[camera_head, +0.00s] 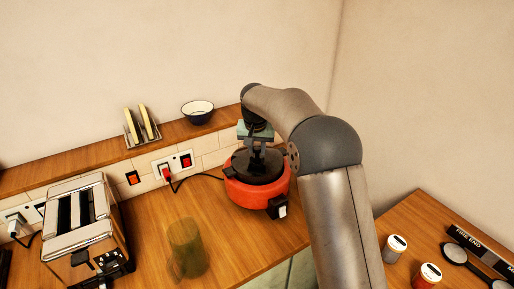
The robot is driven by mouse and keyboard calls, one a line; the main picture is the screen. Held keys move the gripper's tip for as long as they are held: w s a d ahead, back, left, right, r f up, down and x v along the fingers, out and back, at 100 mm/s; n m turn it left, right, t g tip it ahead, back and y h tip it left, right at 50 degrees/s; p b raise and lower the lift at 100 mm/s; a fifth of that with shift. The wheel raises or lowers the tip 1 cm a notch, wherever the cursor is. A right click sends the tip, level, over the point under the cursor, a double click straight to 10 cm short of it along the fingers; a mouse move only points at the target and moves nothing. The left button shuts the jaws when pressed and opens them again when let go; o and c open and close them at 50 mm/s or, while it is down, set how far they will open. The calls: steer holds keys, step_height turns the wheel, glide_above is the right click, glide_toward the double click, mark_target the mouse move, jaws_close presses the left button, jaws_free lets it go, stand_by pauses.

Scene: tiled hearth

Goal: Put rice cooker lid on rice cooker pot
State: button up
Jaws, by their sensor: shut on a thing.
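The red rice cooker pot (247,198) stands on the wooden counter near the back wall, below my arm. The dark round lid (256,168) is at the pot's top, and the red body shows around its front. My gripper (257,150) is above the lid and shut on its top part, probably the knob. My wrist hides the back of the lid. I cannot tell whether the lid touches the rim all round.
A chrome toaster (84,222) stands at left, and a greenish see-through glass (187,248) stands in front of the pot. A bowl (198,112) and a toast rack (141,128) sit on the back ledge. Two jars (396,247) stand on the right-hand counter.

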steer(key=o, duration=1)
steer(key=shift+o, duration=0.2)
steer(key=shift+r, duration=0.1)
steer(key=b+v, duration=0.1)
steer(key=v, duration=1.6)
steer(key=shift+b, duration=0.3)
steer(key=shift+s+r, duration=0.1)
